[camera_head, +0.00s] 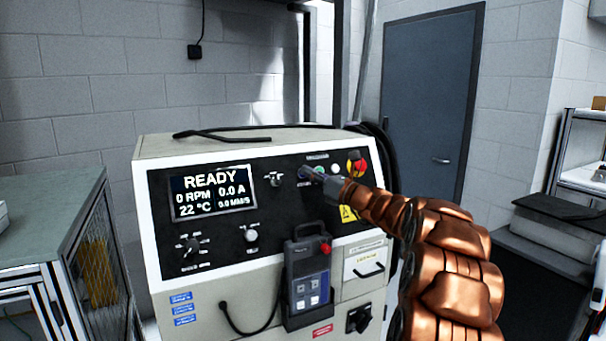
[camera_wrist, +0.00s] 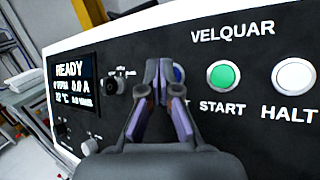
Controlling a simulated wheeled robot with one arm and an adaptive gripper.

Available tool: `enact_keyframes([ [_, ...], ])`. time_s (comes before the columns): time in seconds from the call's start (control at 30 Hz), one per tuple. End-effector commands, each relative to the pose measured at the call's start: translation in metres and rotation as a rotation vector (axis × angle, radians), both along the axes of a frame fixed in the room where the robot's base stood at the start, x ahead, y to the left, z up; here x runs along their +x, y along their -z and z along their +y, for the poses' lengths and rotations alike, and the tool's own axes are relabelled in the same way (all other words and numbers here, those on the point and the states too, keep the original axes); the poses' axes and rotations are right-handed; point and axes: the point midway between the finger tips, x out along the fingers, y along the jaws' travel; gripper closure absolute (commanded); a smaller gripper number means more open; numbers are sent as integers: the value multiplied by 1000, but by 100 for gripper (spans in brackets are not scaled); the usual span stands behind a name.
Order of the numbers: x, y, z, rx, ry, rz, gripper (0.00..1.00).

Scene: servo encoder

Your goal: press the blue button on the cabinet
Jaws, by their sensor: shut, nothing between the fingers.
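The cabinet (camera_head: 220,287) has a black front panel with a display reading READY. In the wrist view, a sliver of the blue button (camera_wrist: 179,74) shows just right of my fingertips; the rest is hidden behind them. My gripper (camera_wrist: 158,68) is shut and empty, its tips close in front of the panel beside the blue button. I cannot tell whether they touch it. In the head view my gripper (camera_head: 307,172) reaches in from the right to the upper panel, and I cannot make out the blue button there.
The green START button (camera_wrist: 222,76) and white HALT button (camera_wrist: 293,77) sit right of the blue one. A red emergency knob (camera_head: 356,164) is further right. A pendant (camera_head: 307,275) hangs on the cabinet front. A bench (camera_head: 50,215) stands left.

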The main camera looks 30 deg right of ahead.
Motion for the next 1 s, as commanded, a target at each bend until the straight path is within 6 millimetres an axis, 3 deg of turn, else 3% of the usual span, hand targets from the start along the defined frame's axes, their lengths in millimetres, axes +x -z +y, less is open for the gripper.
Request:
enact_keyframes([
  [0.47,-7,-4,1,1,-1,-1,100],
  [1.0,-45,-23,3,1,1,-1,100],
])
